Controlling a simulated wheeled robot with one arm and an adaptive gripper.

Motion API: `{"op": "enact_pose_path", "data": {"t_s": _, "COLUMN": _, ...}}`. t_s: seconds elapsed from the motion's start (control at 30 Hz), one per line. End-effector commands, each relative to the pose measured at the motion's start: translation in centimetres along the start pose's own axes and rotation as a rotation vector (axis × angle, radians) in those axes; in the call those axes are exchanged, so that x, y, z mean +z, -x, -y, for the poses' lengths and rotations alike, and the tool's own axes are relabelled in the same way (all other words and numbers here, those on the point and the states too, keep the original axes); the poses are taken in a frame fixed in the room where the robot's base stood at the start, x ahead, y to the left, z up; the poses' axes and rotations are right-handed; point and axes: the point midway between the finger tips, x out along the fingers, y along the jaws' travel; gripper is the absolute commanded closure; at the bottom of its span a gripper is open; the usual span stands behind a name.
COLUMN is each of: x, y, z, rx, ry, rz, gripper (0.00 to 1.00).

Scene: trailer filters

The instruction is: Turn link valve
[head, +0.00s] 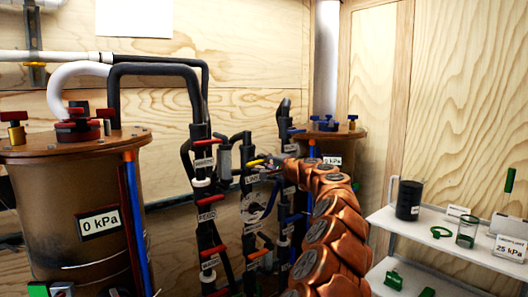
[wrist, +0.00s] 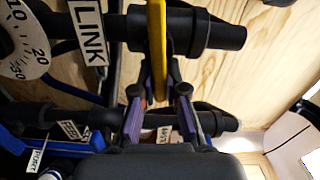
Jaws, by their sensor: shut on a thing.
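The link valve has a yellow lever handle (wrist: 158,45) that runs upright in the wrist view, across a black pipe marked with a white LINK label (wrist: 90,32). In the head view the yellow handle (head: 255,162) shows in the middle of the pipework, just left of my arm's end. My gripper (wrist: 160,92) has its two fingers on either side of the handle's lower end and is shut on it. In the head view my gripper (head: 278,164) is small and partly hidden among dark pipes and my copper-coloured arm.
Black pipes with red handles (head: 205,142) stand close to the left. A brown tank (head: 60,200) with a 0 kPa label is at far left, another tank behind my arm. A round gauge (wrist: 22,42) sits beside the valve. White shelves (head: 455,232) hold containers at right.

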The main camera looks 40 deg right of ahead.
Motion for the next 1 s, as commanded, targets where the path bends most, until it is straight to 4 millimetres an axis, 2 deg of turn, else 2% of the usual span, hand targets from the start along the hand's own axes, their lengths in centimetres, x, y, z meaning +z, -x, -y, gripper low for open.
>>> {"op": "enact_pose_path", "data": {"t_s": 0.3, "x": -0.17, "y": 0.04, "z": -0.20, "rx": 0.000, "ry": -0.112, "rz": -0.004, "gripper": 1.00}}
{"op": "enact_pose_path", "data": {"t_s": 0.83, "x": -0.20, "y": 0.08, "z": -0.47, "rx": 0.001, "ry": -0.132, "rz": -0.005, "gripper": 1.00}}
{"op": "enact_pose_path", "data": {"t_s": 0.87, "x": -0.20, "y": 0.08, "z": -0.47, "rx": 0.001, "ry": -0.132, "rz": -0.005, "gripper": 0.85}}
{"op": "enact_pose_path", "data": {"t_s": 1.0, "x": -0.15, "y": 0.06, "z": -0.44, "rx": 0.001, "ry": -0.131, "rz": -0.004, "gripper": 0.70}}
